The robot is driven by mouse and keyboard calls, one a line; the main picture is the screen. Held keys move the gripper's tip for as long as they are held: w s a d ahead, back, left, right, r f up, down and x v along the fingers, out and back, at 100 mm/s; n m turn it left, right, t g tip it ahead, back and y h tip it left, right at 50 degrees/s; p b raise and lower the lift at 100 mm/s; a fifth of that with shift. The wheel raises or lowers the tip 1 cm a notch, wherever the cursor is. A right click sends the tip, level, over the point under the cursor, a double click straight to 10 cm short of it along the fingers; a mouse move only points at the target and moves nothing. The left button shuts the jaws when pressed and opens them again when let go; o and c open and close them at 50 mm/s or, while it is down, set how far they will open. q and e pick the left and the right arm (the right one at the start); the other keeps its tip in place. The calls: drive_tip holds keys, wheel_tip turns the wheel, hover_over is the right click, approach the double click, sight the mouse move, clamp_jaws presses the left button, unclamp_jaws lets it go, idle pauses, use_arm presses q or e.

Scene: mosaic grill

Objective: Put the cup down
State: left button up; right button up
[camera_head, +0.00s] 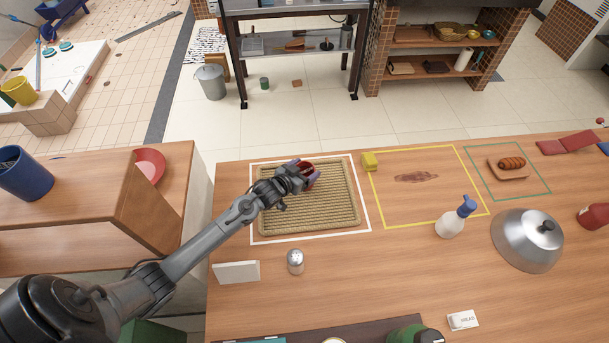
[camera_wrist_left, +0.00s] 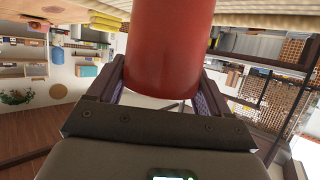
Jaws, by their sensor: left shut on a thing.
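A red cup (camera_wrist_left: 170,45) fills the upper middle of the left wrist view, between the two fingers of my left gripper (camera_wrist_left: 163,88). In the head view my left gripper (camera_head: 308,174) is over the woven tray (camera_head: 335,222), and only a little of the cup (camera_head: 306,162) shows behind the fingers. The gripper is shut on the cup's side. The cup's far end is cut off by the frame, so I cannot tell whether it touches the tray. The tray looks otherwise empty and lies inside a white outline. My right gripper is not in view.
A yellow sponge (camera_head: 370,161) lies just right of the tray, by a dark stain (camera_head: 416,177). A spray bottle (camera_head: 453,221), metal dome (camera_head: 527,241) and bread roll on a board (camera_head: 511,164) are further right. A shaker (camera_head: 295,261) and white block (camera_head: 236,272) stand in front of the tray.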

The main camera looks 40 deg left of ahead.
use_arm(q)
drive_tip(key=shift+f, duration=0.25)
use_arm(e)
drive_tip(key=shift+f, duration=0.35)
use_arm(q)
drive_tip(key=shift+f, duration=0.2)
drive_tip(key=o, duration=1.1)
drive_tip(key=shift+r, duration=0.15)
